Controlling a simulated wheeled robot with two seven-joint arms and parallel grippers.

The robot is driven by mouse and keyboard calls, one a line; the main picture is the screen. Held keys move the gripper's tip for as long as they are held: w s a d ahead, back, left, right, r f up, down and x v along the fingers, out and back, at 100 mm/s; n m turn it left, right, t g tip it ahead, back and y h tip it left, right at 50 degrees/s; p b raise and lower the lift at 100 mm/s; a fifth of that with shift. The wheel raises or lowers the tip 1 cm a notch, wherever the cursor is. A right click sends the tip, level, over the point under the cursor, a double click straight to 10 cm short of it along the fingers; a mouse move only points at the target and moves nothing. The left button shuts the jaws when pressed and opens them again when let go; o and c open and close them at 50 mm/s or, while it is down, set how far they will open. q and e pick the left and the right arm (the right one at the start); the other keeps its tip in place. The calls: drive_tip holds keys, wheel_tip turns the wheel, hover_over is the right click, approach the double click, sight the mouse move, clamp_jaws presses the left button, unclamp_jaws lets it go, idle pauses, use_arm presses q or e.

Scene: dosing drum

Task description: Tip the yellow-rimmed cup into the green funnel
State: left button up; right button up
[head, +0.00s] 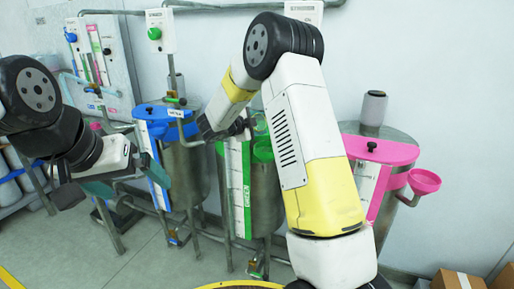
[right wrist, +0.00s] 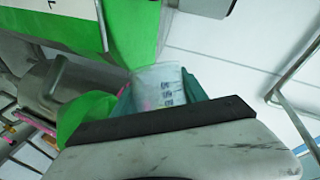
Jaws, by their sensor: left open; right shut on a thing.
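The green funnel (head: 263,151) sits at the side of the green-marked drum (head: 264,200), partly behind my right arm. In the right wrist view a green rounded piece, apparently this funnel (right wrist: 82,116), lies left of my jaws. My right gripper (right wrist: 165,100) is shut on a clear cup (right wrist: 160,85) with dark printed marks. The cup's yellow rim and contents are not visible. The cup is close beside the funnel; whether they touch cannot be told. In the head view the right hand is mostly hidden by its arm. My left gripper (head: 84,192) is open and empty at left.
A blue-lidded drum (head: 185,165) stands left of the green one. A pink-lidded drum (head: 390,150) with a pink funnel (head: 424,181) stands to the right. Pipes run between the drums. Cardboard boxes (head: 458,279) are at bottom right. Floor is free at lower left.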

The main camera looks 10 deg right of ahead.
drive_tip(key=shift+w+f+n+g, duration=0.1)
drive_tip(key=shift+f+n+g, duration=0.2)
drive_tip(key=shift+n+g, duration=0.25)
drive_tip(key=shift+r+n+g, duration=0.25)
drive_tip(key=shift+r+n, duration=0.15)
drive_tip(key=shift+n, duration=0.15)
drive_tip(key=shift+w+a+f+n+g+h, duration=0.1)
drive_tip(key=shift+f+n+g+h, duration=0.3)
drive_tip(key=shift+n, duration=0.3)
drive_tip(key=shift+w+a+f+n+g, duration=0.3)
drive_tip(key=shift+w+f+n+g, duration=0.05)
drive_tip(key=shift+w+n, duration=0.2)
drive_tip(key=shift+w+a+f+n+g, duration=0.25)
drive_tip(key=shift+w+f+n+g, duration=0.1)
drive_tip(key=shift+w+n, duration=0.2)
drive_tip(key=shift+w+a+r+n+g+h+b, duration=0.15)
drive_tip(key=shift+w+a+r+n+g+h, duration=0.1)
drive_tip(key=shift+w+r+n+g+h, duration=0.3)
drive_tip(key=shift+w+a+r+n+g+h+b, duration=0.15)
drive_tip(key=shift+w+a+r+n+g, duration=0.2)
drive_tip(key=shift+n, duration=0.4)
drive_tip(key=shift+d+r, duration=0.1)
